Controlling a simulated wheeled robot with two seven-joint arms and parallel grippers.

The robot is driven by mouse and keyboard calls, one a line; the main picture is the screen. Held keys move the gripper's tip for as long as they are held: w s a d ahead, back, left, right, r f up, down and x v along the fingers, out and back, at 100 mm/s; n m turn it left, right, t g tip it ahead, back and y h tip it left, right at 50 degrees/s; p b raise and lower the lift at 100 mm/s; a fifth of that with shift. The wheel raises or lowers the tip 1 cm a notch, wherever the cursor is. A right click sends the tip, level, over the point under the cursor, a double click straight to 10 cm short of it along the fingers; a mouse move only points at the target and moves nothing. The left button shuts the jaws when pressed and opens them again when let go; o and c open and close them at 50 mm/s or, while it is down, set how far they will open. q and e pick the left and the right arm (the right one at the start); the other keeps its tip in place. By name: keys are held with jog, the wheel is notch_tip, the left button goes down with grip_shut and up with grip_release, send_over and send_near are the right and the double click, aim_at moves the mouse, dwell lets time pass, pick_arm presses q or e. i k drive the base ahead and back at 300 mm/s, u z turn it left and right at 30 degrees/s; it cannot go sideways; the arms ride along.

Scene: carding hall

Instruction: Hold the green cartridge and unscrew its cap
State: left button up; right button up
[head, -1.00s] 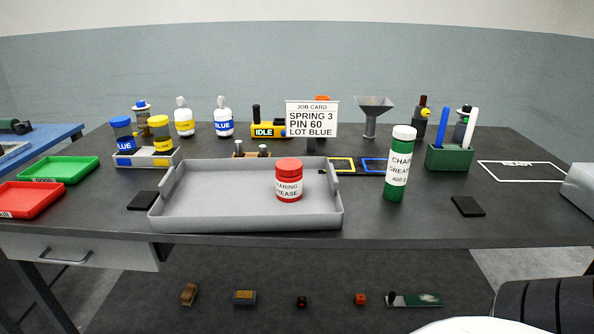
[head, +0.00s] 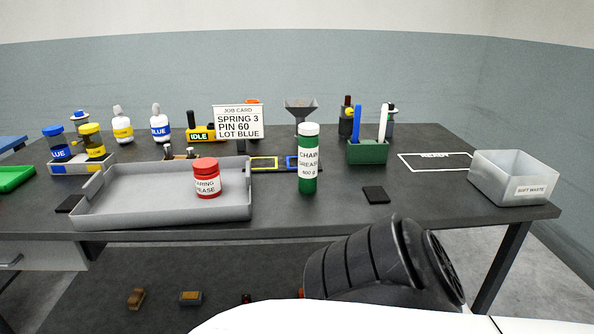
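The green cartridge (head: 308,177) stands upright on the dark table, right of the grey tray. It has a white label reading "CHAIN GREASE 400 g". Its white cap (head: 309,129) sits on top. Neither gripper shows in the head view. A dark, ribbed part of my own arm is at the lower right, in front of the table edge, and nothing of mine touches the cartridge.
The grey tray (head: 120,217) holds a red grease jar (head: 207,180). A black pad (head: 376,195) lies right of the cartridge. A green pen holder (head: 367,152) stands behind it. A soft waste bin (head: 490,185) is at the right end. The table front between pad and bin is clear.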

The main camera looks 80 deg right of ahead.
aim_at(307, 145)
jog(key=k, duration=1.05)
jog(key=z, duration=2.2)
jog(key=i, duration=0.1)
jog(key=u, duration=0.25)
